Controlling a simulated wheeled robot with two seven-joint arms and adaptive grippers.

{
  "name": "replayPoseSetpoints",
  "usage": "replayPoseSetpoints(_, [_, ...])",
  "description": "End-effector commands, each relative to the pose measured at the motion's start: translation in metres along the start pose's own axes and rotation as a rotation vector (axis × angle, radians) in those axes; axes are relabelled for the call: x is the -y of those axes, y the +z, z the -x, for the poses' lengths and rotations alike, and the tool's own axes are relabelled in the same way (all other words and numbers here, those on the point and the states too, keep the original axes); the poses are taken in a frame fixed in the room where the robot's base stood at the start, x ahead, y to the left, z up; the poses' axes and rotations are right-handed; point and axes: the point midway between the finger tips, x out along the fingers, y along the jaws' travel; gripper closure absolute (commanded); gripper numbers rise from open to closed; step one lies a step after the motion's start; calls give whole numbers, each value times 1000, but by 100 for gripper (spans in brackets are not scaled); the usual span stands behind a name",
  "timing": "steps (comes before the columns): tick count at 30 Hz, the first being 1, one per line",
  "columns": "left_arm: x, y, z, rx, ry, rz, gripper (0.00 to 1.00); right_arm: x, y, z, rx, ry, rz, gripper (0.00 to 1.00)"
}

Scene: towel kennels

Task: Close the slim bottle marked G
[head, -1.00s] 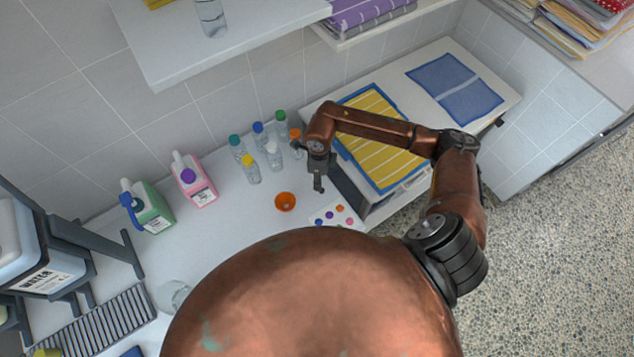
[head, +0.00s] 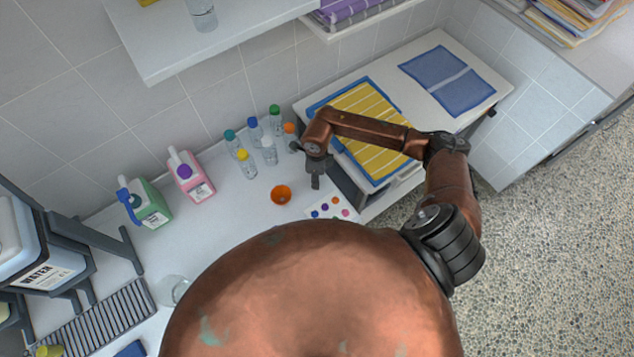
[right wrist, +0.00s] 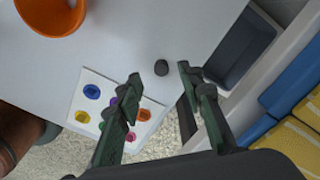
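Several small clear bottles stand in a group on the counter: teal-capped (head: 233,143), blue-capped (head: 254,132), green-capped (head: 275,119), orange-capped (head: 290,135), white-topped (head: 268,151) and yellow-capped (head: 248,167). I cannot read any letter on them, so I cannot tell which is marked G. My right gripper (head: 316,181) points down at the counter, right of the bottles. In the right wrist view its fingers (right wrist: 161,80) are open, with a gap between them. My left gripper is out of view.
An orange bowl (head: 281,195) and a card with coloured dots (head: 329,207) lie near the right gripper. A yellow-striped towel (head: 372,135) lies on a unit to the right. Pink (head: 190,178) and green (head: 148,205) jugs stand left. A shelf (head: 215,38) overhangs behind.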

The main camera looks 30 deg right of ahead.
Motion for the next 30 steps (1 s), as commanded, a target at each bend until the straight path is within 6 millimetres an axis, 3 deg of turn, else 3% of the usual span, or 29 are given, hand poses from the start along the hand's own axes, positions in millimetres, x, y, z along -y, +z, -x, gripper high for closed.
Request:
replayPoseSetpoints(6, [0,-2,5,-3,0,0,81,2,1,-27,1,1,-1,65])
replayPoseSetpoints(18, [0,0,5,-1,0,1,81,2,0,-31,1,0,0,65])
replayPoseSetpoints(30, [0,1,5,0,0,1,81,2,1,-31,1,0,0,92])
